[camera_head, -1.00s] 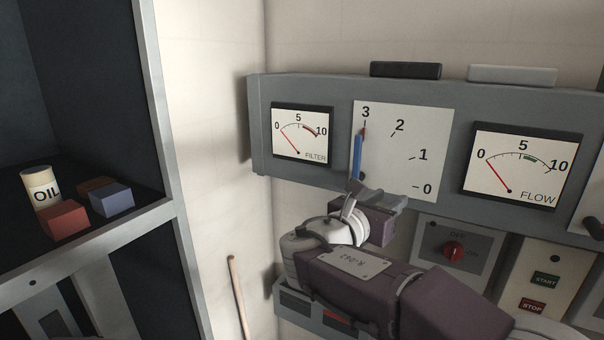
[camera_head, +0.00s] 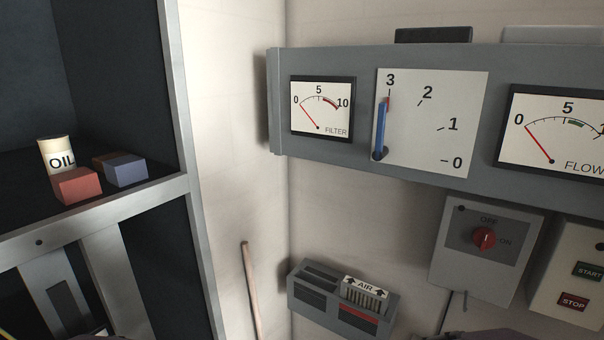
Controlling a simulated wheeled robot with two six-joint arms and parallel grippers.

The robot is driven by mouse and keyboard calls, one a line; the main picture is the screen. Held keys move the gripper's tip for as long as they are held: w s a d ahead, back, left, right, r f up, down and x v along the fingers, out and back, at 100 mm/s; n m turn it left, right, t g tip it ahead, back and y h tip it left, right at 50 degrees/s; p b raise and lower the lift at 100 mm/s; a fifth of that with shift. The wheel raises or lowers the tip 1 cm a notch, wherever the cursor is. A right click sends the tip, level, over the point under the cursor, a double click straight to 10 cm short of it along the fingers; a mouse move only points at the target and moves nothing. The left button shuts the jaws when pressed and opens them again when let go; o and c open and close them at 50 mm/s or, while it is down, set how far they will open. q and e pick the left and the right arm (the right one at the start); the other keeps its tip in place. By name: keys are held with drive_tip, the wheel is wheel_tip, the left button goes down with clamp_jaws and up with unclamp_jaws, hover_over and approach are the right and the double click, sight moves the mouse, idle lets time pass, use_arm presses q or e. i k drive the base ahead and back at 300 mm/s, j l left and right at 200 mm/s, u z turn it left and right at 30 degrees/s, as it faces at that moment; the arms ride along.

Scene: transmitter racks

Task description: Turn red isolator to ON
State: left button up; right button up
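The red isolator (camera_head: 485,238) is a round red knob on a grey box below the gauge panel, at the right of the head view. OFF is printed above the knob and ON to its right. A small pale mark on the knob looks roughly upright, toward OFF, but it is too small to be sure. Neither of my grippers shows in the head view. Only a sliver of dark purple, likely my arm, shows at the bottom edge.
A gauge panel (camera_head: 320,165) juts from the wall above the isolator, with a blue lever (camera_head: 381,130) at 3. A START/STOP box (camera_head: 565,275) stands to the right. An AIR filter unit (camera_head: 345,310) is lower left. Shelving (camera_head: 110,210) fills the left.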

sight(484, 238)
drive_tip(key=z, duration=1.35)
